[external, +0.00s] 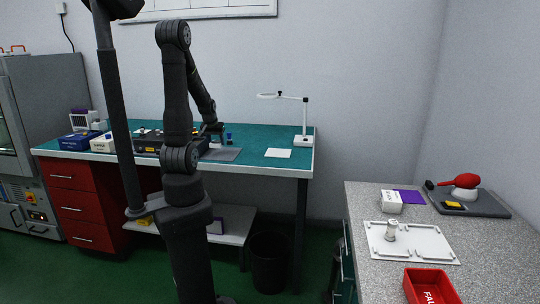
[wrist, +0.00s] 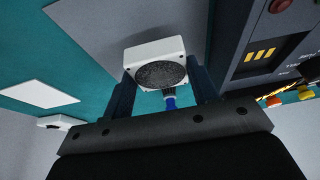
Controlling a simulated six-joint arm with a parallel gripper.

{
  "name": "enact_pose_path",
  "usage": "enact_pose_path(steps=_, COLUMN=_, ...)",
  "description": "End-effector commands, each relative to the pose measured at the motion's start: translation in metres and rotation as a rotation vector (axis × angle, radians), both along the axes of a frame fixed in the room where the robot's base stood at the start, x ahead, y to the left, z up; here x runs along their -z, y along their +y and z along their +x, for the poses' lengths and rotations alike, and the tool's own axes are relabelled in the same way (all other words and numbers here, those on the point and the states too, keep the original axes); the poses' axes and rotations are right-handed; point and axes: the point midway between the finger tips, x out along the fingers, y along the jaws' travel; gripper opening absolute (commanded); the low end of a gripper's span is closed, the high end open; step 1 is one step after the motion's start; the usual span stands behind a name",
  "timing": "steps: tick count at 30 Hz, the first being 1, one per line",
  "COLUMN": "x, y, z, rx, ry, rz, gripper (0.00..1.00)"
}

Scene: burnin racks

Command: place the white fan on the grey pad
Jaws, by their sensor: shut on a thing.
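The white fan (wrist: 155,62), a square white housing with a dark round grille, is between the fingers of my gripper (wrist: 165,92) in the wrist view. The gripper is shut on it. The grey pad (wrist: 105,22) lies behind the fan in that view, on the green bench mat. In the external view my gripper (external: 214,133) is low over the bench, close to the grey pad (external: 222,155). The fan is not clear in that view. I cannot tell whether the fan touches the pad.
A dark instrument box (external: 148,147) with knobs stands left of the pad; its panel (wrist: 265,45) is close on the right in the wrist view. A small blue item (external: 229,138) is by the gripper. A white sheet (external: 278,153) and a lamp (external: 303,138) are to the right.

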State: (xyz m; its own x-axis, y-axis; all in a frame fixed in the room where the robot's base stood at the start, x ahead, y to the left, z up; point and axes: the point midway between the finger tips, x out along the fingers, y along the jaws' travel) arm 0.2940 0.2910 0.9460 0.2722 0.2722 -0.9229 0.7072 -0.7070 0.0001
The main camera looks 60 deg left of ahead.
Motion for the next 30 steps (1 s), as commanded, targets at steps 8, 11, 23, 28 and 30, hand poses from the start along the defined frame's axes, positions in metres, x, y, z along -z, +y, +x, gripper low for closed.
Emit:
enact_pose_path(steps=8, x=0.026, y=0.002, z=-0.002, rx=0.0, ry=0.004, rz=-0.004, gripper=0.31)
enact_pose_path(steps=11, x=0.036, y=0.002, z=-0.001, rx=0.0, ry=0.003, rz=-0.003, gripper=0.31)
enact_pose_path(steps=23, x=0.042, y=0.002, z=-0.001, rx=0.0, ry=0.001, rz=-0.001, gripper=0.31)
enact_pose_path(steps=28, x=0.045, y=0.002, z=-0.001, rx=0.0, ry=0.0, rz=0.0, gripper=0.68)
enact_pose_path(steps=30, x=0.045, y=0.002, z=-0.001, rx=0.0, ry=0.0, rz=0.0, gripper=0.76)
